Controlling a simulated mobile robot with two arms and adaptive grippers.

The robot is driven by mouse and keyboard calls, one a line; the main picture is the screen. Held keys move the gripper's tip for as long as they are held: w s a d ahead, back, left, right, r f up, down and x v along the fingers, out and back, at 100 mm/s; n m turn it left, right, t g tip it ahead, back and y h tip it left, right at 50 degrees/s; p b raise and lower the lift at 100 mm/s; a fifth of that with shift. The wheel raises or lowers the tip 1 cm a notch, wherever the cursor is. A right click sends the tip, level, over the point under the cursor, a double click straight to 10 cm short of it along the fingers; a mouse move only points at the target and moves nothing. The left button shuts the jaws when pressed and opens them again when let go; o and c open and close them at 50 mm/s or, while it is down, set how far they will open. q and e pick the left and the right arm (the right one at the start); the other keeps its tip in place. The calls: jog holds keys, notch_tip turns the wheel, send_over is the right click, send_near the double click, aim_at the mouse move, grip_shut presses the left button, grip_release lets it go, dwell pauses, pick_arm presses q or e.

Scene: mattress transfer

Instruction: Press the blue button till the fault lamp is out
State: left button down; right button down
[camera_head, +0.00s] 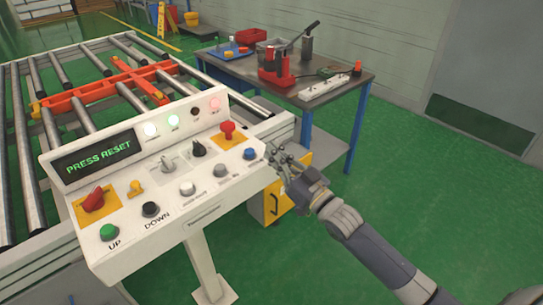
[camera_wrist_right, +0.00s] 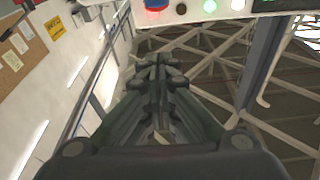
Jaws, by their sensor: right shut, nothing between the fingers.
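The control panel (camera_head: 146,205) stands on a white post, its display reading "PRESS RESET". The blue button (camera_head: 249,154) is at the panel's right end. A row of lamps runs along the top: white and green ones lit, a dark one, and a red lamp (camera_head: 214,103) glowing at the right end; its label is too small to read. My right gripper (camera_head: 277,157) is shut and empty, just right of the blue button; I cannot tell whether it touches the panel. In the right wrist view its closed fingers (camera_wrist_right: 160,68) point toward the panel edge. My left gripper is not in view.
A red stop knob (camera_head: 227,130) and black knob sit near the blue button. Green UP and black DOWN buttons are lower left. A roller conveyor (camera_head: 40,165) with an orange frame lies behind. A workbench (camera_head: 330,92) with tools stands beyond; green floor is free at right.

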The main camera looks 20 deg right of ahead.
jog(key=r+b, duration=0.2)
send_over(256, 160)
jog(key=shift+d+f, duration=0.1)
jog(key=shift+f, duration=0.15)
notch_tip(256, 160, down, 2)
jog(key=shift+w+b, duration=0.15)
jog(key=shift+b, duration=0.95)
jog(key=shift+s+f+b, duration=0.2)
jog(key=shift+f+b, duration=0.65)
jog(key=shift+f, duration=0.1)
